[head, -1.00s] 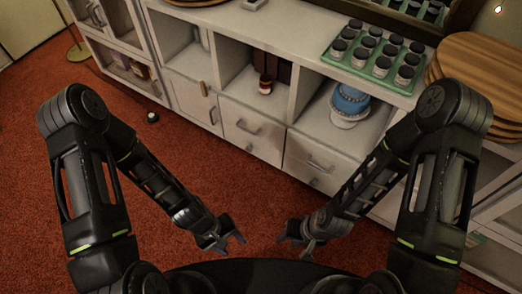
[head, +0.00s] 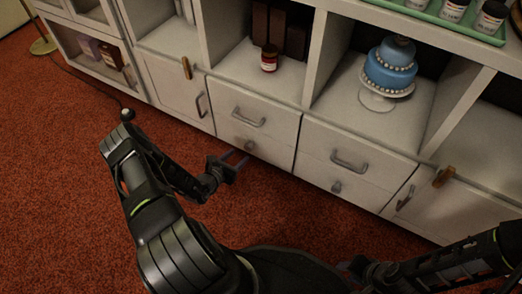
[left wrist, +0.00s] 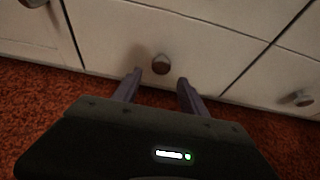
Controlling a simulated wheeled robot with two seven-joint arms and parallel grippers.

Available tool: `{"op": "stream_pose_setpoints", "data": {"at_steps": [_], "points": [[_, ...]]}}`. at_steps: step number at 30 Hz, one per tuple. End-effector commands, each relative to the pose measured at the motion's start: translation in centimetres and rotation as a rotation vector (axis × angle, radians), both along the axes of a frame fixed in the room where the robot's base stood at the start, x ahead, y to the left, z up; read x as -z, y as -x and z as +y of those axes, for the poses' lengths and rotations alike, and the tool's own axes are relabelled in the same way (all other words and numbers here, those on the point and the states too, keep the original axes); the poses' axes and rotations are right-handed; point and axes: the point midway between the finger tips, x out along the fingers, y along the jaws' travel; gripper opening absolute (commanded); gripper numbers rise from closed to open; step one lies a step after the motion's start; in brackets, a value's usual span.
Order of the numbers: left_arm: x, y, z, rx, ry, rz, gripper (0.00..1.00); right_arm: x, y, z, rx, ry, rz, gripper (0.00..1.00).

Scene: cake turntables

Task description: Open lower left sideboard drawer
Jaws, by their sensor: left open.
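The lower left sideboard drawer (head: 270,150) is a white front, flush with the cabinet, below a drawer with a bar handle. Its round knob (head: 249,145) shows beside my left gripper (head: 240,162). In the left wrist view the dark knob (left wrist: 160,64) lies just ahead of my left gripper (left wrist: 160,78), centred between its two open fingers. The fingers appear not to hold it; whether they touch the drawer front I cannot tell. My right gripper (head: 362,271) is low at the bottom of the head view, away from the sideboard; its jaws are not clear.
The lower right drawer (head: 355,180) has its own knob (head: 336,187). Cupboard doors (head: 182,90) flank the drawers. A blue cake on a stand (head: 390,70) and a red-labelled jar (head: 268,60) stand in the shelves above. Red carpet (head: 60,180) is clear at left.

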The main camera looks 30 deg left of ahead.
Motion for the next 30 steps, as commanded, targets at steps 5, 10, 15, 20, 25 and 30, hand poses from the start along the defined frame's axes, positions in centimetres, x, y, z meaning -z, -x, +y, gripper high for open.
{"op": "stream_pose_setpoints", "data": {"at_steps": [5, 10, 15, 20, 25, 30], "points": [[-0.2, 0.0, -0.1, 0.003, 0.001, 0.001, 0.5, -0.2, 0.0, 0.0, -0.001, 0.0, -0.001, 0.36], [0.1, -0.3, -0.2, 0.005, 0.001, 0.001, 0.5, 0.1, 0.0, 0.0, 0.0, 0.0, -0.001, 0.36], [0.9, -1.9, -0.2, 0.006, 0.0, 0.001, 0.5, 1.1, -0.2, 0.0, 0.001, 0.001, -0.004, 0.36], [2.0, -4.2, -0.2, 0.008, 0.002, 0.0, 0.5, 2.4, -0.4, 0.0, 0.004, -0.001, -0.006, 0.36], [2.8, -6.4, -0.1, 0.006, 0.001, 0.001, 0.5, 3.3, -0.6, -0.1, 0.006, -0.003, -0.008, 0.36], [2.9, -7.2, -0.1, 0.006, 0.001, 0.001, 0.5, 3.5, -0.7, -0.1, 0.005, -0.005, -0.009, 0.36]]}}
